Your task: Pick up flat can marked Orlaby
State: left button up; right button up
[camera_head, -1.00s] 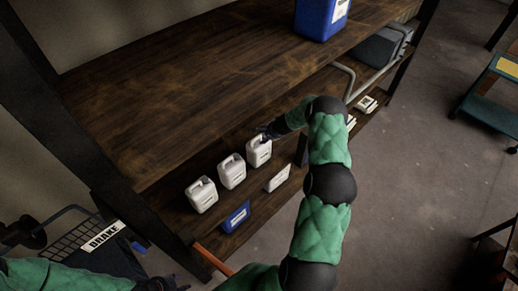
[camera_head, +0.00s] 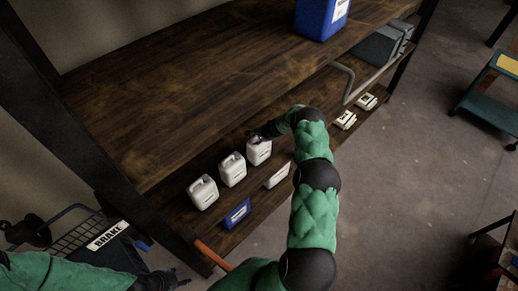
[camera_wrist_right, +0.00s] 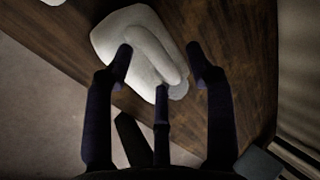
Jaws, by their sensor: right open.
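Three white cans with handles stand in a row on the lower shelf: a left can (camera_head: 202,193), a middle can (camera_head: 232,170) and a right can (camera_head: 259,152). Their labels are too small to read, so I cannot tell which is marked Orlaby. My right gripper (camera_head: 264,134) is at the top of the right can. In the right wrist view, a white can (camera_wrist_right: 140,40) with its handle and cap lies below my open right gripper (camera_wrist_right: 160,62); I cannot tell if the fingers touch it. My left gripper (camera_head: 166,282) is low at the left, its fingers unclear.
A blue sign (camera_head: 237,213) and a white sign (camera_head: 278,175) stand at the shelf's front edge. A blue container (camera_head: 320,18) stands on the upper shelf (camera_head: 200,90), which overhangs the cans. A wire basket (camera_head: 75,238) is at the left.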

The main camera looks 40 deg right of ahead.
jog(key=shift+w+f, duration=0.2)
jog(key=shift+f, duration=0.15)
grip_shut()
jog(key=shift+r, duration=0.2)
